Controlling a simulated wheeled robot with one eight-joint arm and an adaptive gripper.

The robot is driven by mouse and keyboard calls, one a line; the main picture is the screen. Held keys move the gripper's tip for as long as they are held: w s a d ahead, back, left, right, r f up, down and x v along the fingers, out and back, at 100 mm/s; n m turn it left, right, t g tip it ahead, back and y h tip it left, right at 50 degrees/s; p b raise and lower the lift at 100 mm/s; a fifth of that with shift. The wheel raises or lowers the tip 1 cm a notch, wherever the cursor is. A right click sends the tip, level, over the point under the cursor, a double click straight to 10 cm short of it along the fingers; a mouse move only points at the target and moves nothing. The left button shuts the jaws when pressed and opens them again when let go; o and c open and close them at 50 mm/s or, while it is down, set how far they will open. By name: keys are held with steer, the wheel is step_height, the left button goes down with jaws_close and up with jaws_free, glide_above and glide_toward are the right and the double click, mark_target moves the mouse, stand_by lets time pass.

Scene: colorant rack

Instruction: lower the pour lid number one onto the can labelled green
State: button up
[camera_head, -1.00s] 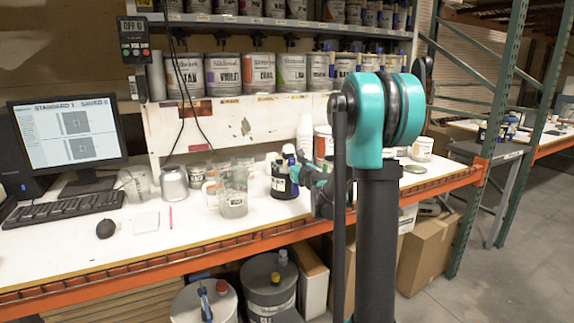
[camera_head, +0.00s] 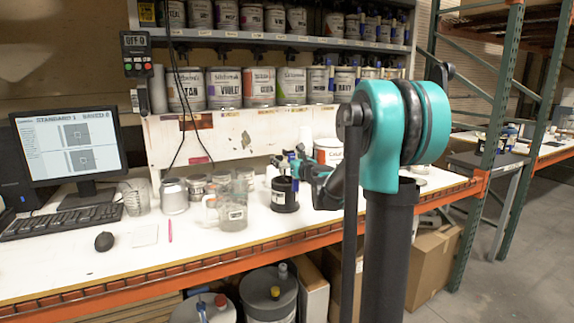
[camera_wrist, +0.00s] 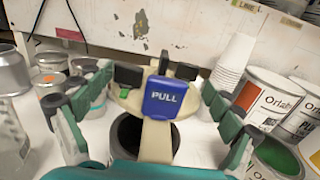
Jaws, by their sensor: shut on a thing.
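My gripper (camera_wrist: 150,103) is shut on a pale pour lid (camera_wrist: 155,137) with a blue PULL tab (camera_wrist: 164,98), seen in the wrist view. Behind and below the lid is a dark, open-mouthed can (camera_wrist: 127,140); the lid looks held above it. In the head view my gripper (camera_head: 300,170) holds the lid over this black can (camera_head: 285,194), with a small gap. An open can with green inside (camera_wrist: 276,157) stands at the lower right of the wrist view, apart from the lid. Its label is not readable. The lid's number cannot be read.
White cans (camera_wrist: 262,98) and a stack of white cups (camera_wrist: 237,60) stand at the right in the wrist view. A clear jug (camera_head: 230,212) and a metal can (camera_head: 174,196) stand left of the black can. Shelves with several paint cans (camera_head: 257,87) rise behind.

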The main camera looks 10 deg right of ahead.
steer(key=shift+r, duration=2.35)
